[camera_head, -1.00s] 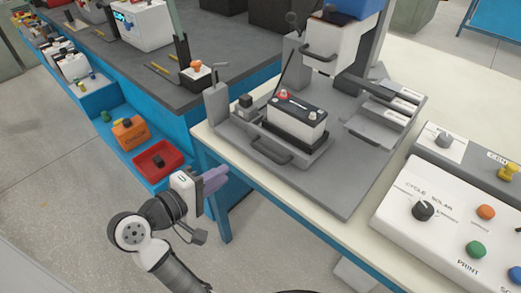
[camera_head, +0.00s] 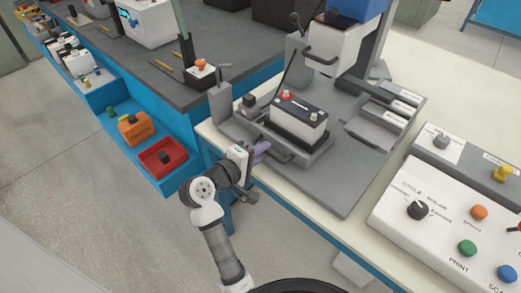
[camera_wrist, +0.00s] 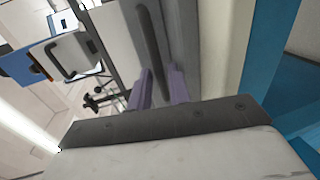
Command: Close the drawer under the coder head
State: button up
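The grey drawer (camera_head: 312,158) stands out in front of the white coder head (camera_head: 340,52), not beneath it. A black-and-white battery (camera_head: 298,120) with a red terminal cap sits upright in it. A dark bar handle (camera_head: 288,157) is on the drawer's front and also shows in the wrist view (camera_wrist: 150,35). My gripper (camera_head: 264,150) is at the left end of this handle. Its purple fingers (camera_wrist: 160,88) are apart with a gap between them, and the handle's near end lies in line with that gap. I cannot tell whether they touch it.
A control panel (camera_head: 408,211) with knobs and coloured buttons lies at the right. Grey slots (camera_head: 385,118) with labelled pieces are right of the drawer. A red bin (camera_head: 168,161) stands low on the blue shelf at left. Floor in front is free.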

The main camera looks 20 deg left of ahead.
aim_at(273, 142)
grip_shut()
jog(key=x, duration=0.2)
jog(key=r+b+x, duration=0.1)
jog(key=x, duration=0.1)
jog(key=shift+w+f, duration=0.15)
jog(key=shift+w, duration=0.1)
grip_release()
